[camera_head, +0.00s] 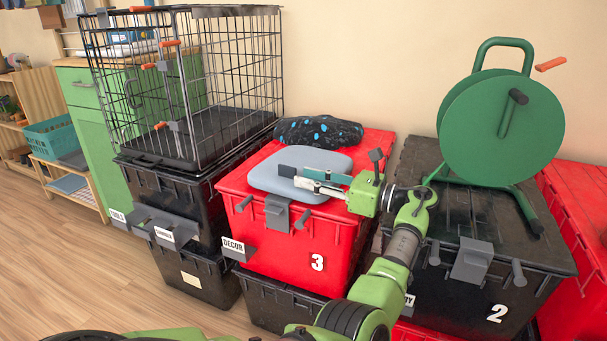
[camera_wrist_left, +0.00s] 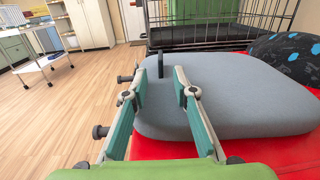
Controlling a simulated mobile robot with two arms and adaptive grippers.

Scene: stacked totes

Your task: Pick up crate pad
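The crate pad, a flat grey-blue cushion with rounded corners (camera_head: 318,162), lies on the red number 3 tote (camera_head: 262,232). It also fills the middle of the left wrist view (camera_wrist_left: 238,103). My left gripper (camera_head: 306,181) reaches in over the pad from the right in the head view. In the left wrist view its two fingers (camera_wrist_left: 160,72) are apart. A small upright dark tab (camera_wrist_left: 160,64) shows between or just beyond the tips; I cannot tell if it touches them. A grey tab also stands at the pad's left side in the head view (camera_head: 287,171). My right gripper is not in view.
A wire crate (camera_head: 188,80) stands on black totes at the left. A dark blue-spotted cushion (camera_head: 318,131) lies behind the pad. A green reel (camera_head: 500,125) stands on the black number 2 tote (camera_head: 475,255) at the right. Wood floor is open at the left.

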